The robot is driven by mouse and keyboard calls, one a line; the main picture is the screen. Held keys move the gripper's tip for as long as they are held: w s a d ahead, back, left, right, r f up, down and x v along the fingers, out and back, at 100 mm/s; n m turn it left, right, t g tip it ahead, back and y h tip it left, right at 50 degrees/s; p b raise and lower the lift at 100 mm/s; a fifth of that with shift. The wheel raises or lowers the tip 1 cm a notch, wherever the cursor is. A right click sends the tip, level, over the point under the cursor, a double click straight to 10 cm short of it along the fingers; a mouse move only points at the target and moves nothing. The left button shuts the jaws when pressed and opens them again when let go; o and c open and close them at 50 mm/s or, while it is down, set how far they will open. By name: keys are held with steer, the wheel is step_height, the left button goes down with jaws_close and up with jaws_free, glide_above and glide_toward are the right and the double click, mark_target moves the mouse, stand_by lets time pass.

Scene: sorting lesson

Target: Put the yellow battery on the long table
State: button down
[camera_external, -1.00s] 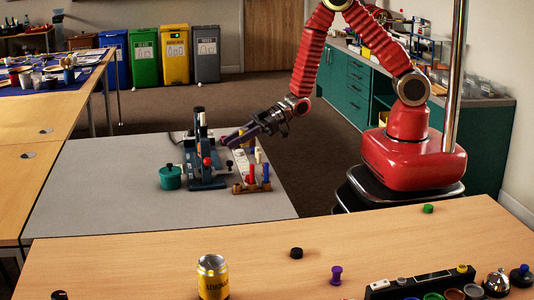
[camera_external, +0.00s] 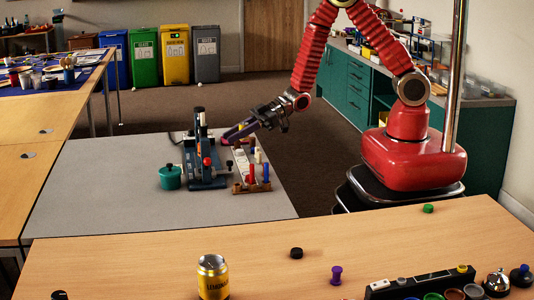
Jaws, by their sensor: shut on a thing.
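My gripper (camera_external: 238,134) is above the grey-topped table (camera_external: 95,205), just behind and right of a blue machine with a red knob (camera_external: 205,160). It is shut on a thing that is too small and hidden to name. I cannot make out the yellow battery for certain. A wooden rack (camera_external: 241,188) on the grey table holds upright red and blue cylinders (camera_external: 265,172) and pale pieces. A long wooden table (camera_external: 130,255) runs across the front. I cannot tell which table the task calls long.
A teal pot (camera_external: 170,177) stands left of the machine. The front table holds a yellow lemonade can (camera_external: 212,280), a black disc (camera_external: 296,253), a purple piece (camera_external: 336,275), a green disc (camera_external: 428,208) and a black tray (camera_external: 420,280). Its left part is mostly bare.

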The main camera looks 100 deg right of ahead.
steer(key=a+r+m+h, duration=0.2)
steer(key=a+r, duration=0.4)
steer(key=r, duration=0.6)
steer(key=shift+s+a+m+t+h, duration=0.25)
steer(key=shift+a+m+t+h, duration=0.05)
steer(key=shift+h, duration=0.2)
